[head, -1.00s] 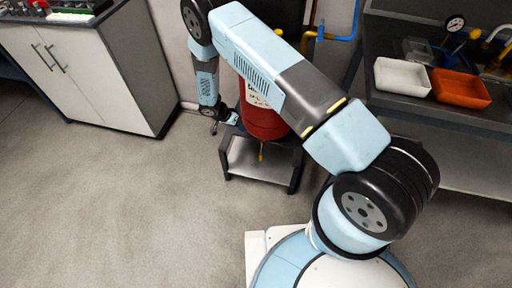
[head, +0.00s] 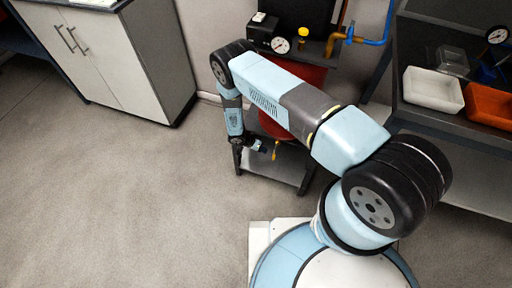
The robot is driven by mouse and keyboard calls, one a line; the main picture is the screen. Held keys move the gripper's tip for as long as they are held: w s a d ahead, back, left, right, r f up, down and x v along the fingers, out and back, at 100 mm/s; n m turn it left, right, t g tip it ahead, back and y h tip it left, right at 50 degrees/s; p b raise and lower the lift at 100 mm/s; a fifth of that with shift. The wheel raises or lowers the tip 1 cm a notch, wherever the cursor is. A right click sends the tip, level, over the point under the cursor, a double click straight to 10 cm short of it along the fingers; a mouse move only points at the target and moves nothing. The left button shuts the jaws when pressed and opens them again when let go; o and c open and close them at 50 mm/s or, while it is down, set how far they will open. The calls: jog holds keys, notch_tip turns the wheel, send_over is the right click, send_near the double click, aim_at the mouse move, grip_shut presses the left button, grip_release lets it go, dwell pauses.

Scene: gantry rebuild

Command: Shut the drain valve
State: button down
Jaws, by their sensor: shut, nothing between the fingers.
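A red tank (head: 272,126) stands at the back, mostly hidden behind my arm. A small yellow lever (head: 275,151) hangs below it and looks like the drain valve's handle. It is thin and small, so its exact angle is hard to tell. My gripper (head: 264,147) is shut and empty, just left of the yellow lever. I cannot tell whether it touches the lever.
The tank is above a low dark stand (head: 285,172). A white cabinet (head: 125,60) is at left, and a bench with a white tray (head: 433,90) and an orange tray (head: 490,104) is at right. A gauge (head: 281,45) sits above the tank. The floor in front is clear.

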aim_at(274, 155)
jog(key=x, duration=0.4)
jog(key=shift+d+f, duration=0.15)
jog(key=shift+d, duration=0.05)
